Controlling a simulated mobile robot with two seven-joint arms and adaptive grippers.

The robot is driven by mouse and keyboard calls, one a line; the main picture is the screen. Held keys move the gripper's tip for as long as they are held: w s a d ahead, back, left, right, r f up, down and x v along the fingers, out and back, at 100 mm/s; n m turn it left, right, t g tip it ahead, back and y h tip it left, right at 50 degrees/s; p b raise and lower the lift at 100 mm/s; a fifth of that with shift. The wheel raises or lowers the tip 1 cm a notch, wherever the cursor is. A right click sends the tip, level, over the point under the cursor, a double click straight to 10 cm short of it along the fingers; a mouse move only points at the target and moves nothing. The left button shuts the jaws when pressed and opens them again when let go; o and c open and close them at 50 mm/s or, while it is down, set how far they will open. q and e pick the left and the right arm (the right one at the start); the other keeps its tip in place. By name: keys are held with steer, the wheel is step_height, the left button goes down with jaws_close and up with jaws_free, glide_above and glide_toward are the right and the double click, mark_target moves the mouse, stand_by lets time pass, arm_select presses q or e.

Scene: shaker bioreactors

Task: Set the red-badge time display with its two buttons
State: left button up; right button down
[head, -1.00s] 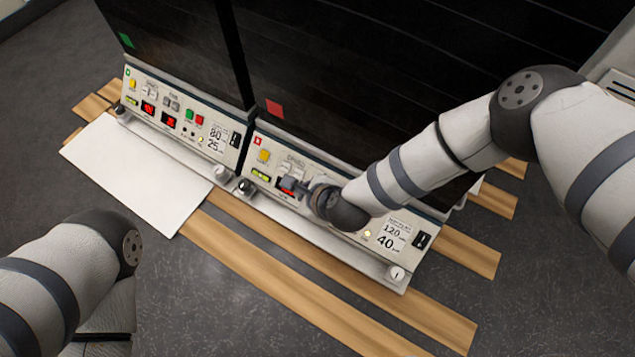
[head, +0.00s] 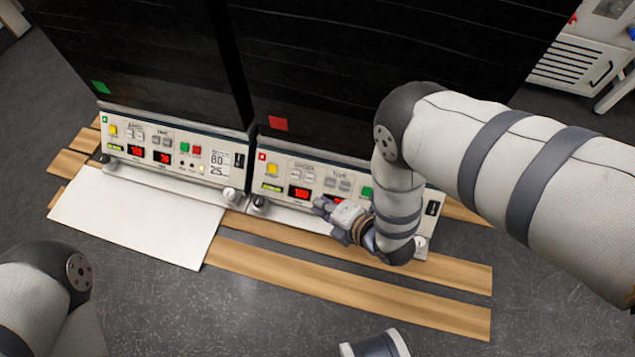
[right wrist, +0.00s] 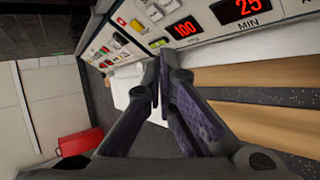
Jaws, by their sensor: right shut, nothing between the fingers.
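The red-badge panel (head: 285,165) is the right one of two control panels in the head view. Its badge (head: 262,156) is at its upper left. The two grey TIME buttons (head: 338,183) show uncovered. The time display (right wrist: 243,9) reads 25 MIN in the right wrist view; in the head view my gripper mostly hides it. The speed display (right wrist: 183,29) beside it reads 100. My right gripper (head: 322,205) is shut and empty, in front of the panel's lower edge below the buttons. Its closed fingertips (right wrist: 157,52) appear apart from the panel.
The green-badge panel (head: 170,150) stands to the left, with a white plate (head: 135,222) in front. A dark knob (head: 258,204) sits near the red-badge panel's lower left. Wooden slats (head: 350,285) lie on the grey floor. Tall dark doors (head: 370,75) rise behind.

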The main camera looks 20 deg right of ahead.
mark_target(330, 183)
arm_select(q)
steer(key=shift+w+a, duration=0.1)
steer(key=shift+a, duration=0.05)
arm_select(e)
steer(key=shift+r+n, duration=0.15)
steer(key=shift+n, duration=0.75)
arm_select(q)
steer(key=shift+g, duration=0.7)
steer(key=shift+s+a+f+b, duration=0.1)
steer(key=shift+s+f+b, duration=0.3)
steer(key=shift+f+b, duration=0.45)
steer(key=shift+s+f+b, duration=0.45)
steer(key=shift+f+b, duration=0.05)
steer(key=shift+b, duration=0.7)
steer(key=shift+s+a+f+b, duration=0.1)
steer(key=shift+s+f+b, duration=0.3)
steer(key=shift+f+b, duration=0.45)
arm_select(e)
steer(key=shift+w+d+f, duration=0.6)
steer(key=shift+w+f, duration=0.3)
steer(key=shift+f, duration=0.1)
steer(key=shift+w+d+f, duration=0.55)
steer(key=shift+w+f, duration=0.3)
steer(key=shift+f, duration=0.1)
steer(key=shift+w+d+f, duration=0.6)
steer(key=shift+w+f, duration=0.3)
steer(key=shift+f, duration=0.1)
arm_select(q)
steer(key=shift+r, duration=0.15)
